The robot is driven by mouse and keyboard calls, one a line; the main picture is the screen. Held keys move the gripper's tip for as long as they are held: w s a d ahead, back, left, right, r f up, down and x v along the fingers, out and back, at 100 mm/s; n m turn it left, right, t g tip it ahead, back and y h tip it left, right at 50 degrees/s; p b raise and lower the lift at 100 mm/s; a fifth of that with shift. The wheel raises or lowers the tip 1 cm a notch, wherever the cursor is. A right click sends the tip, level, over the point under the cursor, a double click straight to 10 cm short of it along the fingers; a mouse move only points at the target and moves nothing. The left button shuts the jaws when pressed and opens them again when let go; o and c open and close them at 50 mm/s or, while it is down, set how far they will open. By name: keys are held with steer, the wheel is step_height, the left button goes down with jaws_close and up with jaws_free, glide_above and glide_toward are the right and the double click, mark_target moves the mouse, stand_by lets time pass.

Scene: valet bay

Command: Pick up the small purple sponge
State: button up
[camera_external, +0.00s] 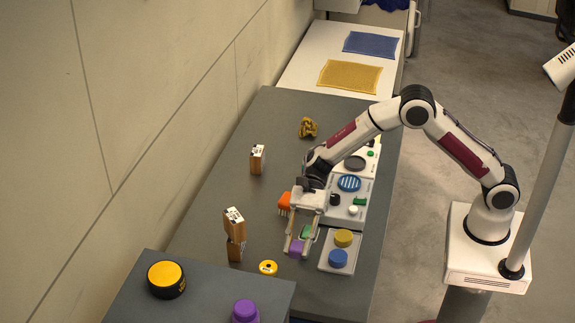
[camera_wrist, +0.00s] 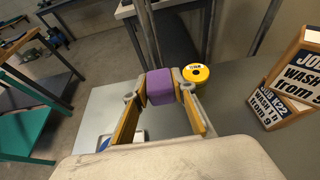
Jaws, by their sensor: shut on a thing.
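The small purple sponge (camera_external: 296,248) is between the fingertips of my gripper (camera_external: 299,245), left of the grey tray with round pads. In the wrist view the sponge (camera_wrist: 160,87) fills the space between the two fingers of my gripper (camera_wrist: 161,89), touching both. The gripper is shut on it. From these views I cannot tell whether the sponge's underside touches the grey table.
A tray (camera_external: 325,265) with a yellow and a blue round pad is close on the right. A yellow roll (camera_external: 268,268), wooden blocks with labels (camera_external: 234,222), an orange brush (camera_external: 284,202) and a green piece (camera_external: 306,231) are near. A purple-lidded jar (camera_external: 245,312) stands in front.

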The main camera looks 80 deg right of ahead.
steer(key=shift+r, duration=0.9)
